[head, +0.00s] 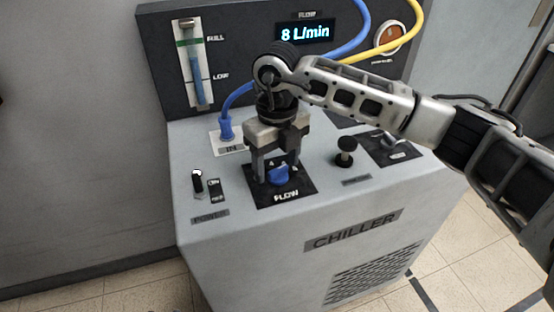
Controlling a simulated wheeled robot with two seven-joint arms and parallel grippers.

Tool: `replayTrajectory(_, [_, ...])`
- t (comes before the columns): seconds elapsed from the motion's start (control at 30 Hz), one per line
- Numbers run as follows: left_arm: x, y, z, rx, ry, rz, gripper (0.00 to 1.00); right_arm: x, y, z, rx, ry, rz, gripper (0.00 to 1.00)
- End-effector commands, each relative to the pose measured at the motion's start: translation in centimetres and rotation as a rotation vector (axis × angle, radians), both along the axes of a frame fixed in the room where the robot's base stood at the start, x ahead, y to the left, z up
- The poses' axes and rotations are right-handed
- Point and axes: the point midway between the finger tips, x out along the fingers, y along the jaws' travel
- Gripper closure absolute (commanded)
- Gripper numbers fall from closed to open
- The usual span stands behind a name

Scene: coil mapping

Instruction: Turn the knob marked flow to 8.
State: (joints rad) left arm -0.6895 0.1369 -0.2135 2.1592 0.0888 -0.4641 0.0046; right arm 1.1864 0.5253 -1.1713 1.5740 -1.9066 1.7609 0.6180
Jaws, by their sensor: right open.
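The blue flow knob (279,176) sits on a black plate (298,192) marked FLOW on the chiller's sloped top. The display (305,33) on the back panel reads 8 L/min. My right gripper (277,175) comes in from the right and points down over the knob. Its jaws are open, with a finger on either side of the knob; I cannot tell whether they touch it. The gripper body hides most of the plate's scale, and only a 4 shows near the knob. My left gripper is not in view.
A power switch (198,181) stands left of the flow plate. A black knob (346,151) and a plate with a metal lever (398,154) are to the right. A blue hose (229,107), a yellow hose (409,37) and a level gauge (195,67) are behind. The chiller's front edge is clear.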

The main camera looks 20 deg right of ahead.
Motion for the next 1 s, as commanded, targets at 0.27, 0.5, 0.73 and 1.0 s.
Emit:
replayTrajectory(0.27, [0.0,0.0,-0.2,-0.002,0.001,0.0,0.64,0.1,0.1,4.5,0.002,-0.008,0.001,0.36])
replayTrajectory(0.5, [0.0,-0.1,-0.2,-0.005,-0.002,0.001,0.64,0.1,0.0,10.4,0.002,-0.008,-0.001,0.36])
replayTrajectory(0.73, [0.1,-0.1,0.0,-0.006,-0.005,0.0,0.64,0.1,0.0,14.5,0.001,-0.005,-0.001,0.36])
replayTrajectory(1.0, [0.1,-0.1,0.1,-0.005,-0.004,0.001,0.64,0.0,0.0,15.9,0.001,-0.002,-0.001,0.36])
